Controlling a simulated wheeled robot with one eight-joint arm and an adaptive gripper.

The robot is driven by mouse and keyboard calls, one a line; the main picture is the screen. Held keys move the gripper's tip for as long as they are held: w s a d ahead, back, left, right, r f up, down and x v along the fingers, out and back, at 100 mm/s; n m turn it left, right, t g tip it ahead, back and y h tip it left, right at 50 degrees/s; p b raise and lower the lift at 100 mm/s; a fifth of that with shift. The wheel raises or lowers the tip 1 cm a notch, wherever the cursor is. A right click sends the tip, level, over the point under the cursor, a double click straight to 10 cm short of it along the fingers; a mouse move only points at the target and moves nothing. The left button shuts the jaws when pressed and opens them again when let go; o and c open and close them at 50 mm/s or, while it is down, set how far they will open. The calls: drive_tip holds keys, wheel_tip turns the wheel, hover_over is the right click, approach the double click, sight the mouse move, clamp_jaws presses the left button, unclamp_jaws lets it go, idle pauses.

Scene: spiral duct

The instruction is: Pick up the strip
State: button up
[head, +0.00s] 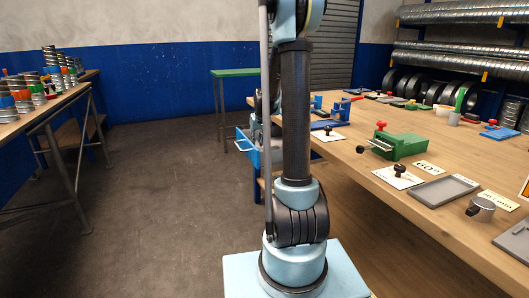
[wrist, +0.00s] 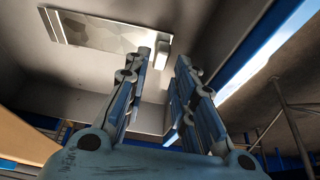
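My gripper (wrist: 162,62) shows in the wrist view with its two blue-grey fingers apart and nothing between them. It points up toward the ceiling, away from the workbench. In the head view my arm rises out of the top of the picture, so the gripper does not show there. I cannot make out the strip for certain. A thin pale piece (head: 380,146) shows at the near left side of the green bench device (head: 400,144), but it is too small to tell whether it is the strip.
Another table (head: 45,107) with stacked rings stands at the left. The floor (head: 150,190) between them is mostly clear.

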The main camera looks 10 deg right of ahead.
drive_tip(key=shift+x, duration=1.55)
drive_tip(key=shift+r, duration=0.1)
clamp_jaws()
